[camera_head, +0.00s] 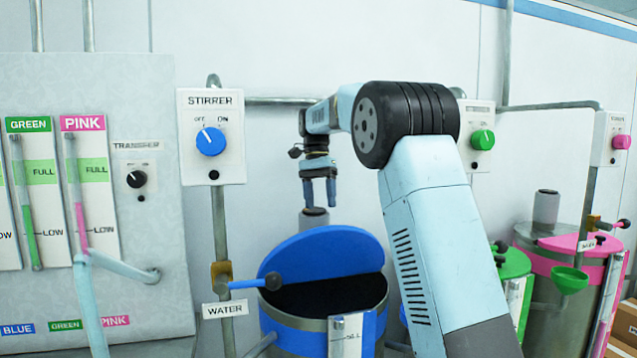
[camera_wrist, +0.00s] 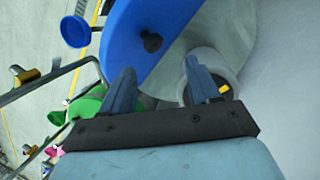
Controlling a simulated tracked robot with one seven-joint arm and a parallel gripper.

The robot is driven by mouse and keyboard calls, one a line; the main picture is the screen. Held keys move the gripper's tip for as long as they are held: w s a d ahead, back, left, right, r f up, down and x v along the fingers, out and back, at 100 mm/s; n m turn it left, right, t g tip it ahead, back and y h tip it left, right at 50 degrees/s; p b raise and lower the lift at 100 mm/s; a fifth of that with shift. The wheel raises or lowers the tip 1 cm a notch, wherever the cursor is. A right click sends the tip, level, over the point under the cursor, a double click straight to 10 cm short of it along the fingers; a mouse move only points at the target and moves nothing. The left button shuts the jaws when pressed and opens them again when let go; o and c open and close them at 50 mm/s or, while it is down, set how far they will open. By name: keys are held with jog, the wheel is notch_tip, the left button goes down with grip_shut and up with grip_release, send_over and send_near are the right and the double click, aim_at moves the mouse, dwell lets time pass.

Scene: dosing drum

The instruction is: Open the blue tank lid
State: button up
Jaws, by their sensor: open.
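The blue tank (camera_head: 300,328) stands at the lower middle of the head view. Its blue lid (camera_head: 325,252) is tilted up at the back, and the dark inside of the tank shows in front of it. My gripper (camera_head: 319,192) is open and empty above the lid, fingers pointing down, with no visible contact. In the wrist view the blue lid (camera_wrist: 130,30) lies beyond the fingers of my gripper (camera_wrist: 162,86). A black knob (camera_wrist: 152,42) shows on the lid's face.
A grey cylinder (camera_head: 313,216) stands behind the lid, close to my fingers. A water valve with a blue handle (camera_head: 245,284) is at the tank's left. The stirrer box (camera_head: 211,165) is on the wall. Green (camera_head: 515,262) and pink (camera_head: 570,243) tanks stand to the right.

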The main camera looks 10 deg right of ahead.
jog(key=shift+v, duration=2.45)
jog(key=shift+s, duration=0.15)
jog(key=s+d+r+n+t, duration=0.1)
jog(key=s+d+n+t, duration=0.1)
jog(key=s, duration=0.8)
jog(key=s+d+n+t, duration=0.2)
jog(key=s+d+t, duration=0.1)
jog(key=s, duration=0.7)
jog(key=s+d+f+n+t, duration=0.1)
jog(key=s+f+n+t, duration=0.1)
jog(key=s+f, duration=0.4)
jog(key=s+d+f+n+t, duration=0.1)
jog(key=s+f, duration=0.6)
jog(key=s, duration=0.7)
jog(key=shift+s+f+n+t, duration=0.2)
jog(key=shift+f+n+t, duration=0.1)
jog(key=shift+n+t, duration=0.15)
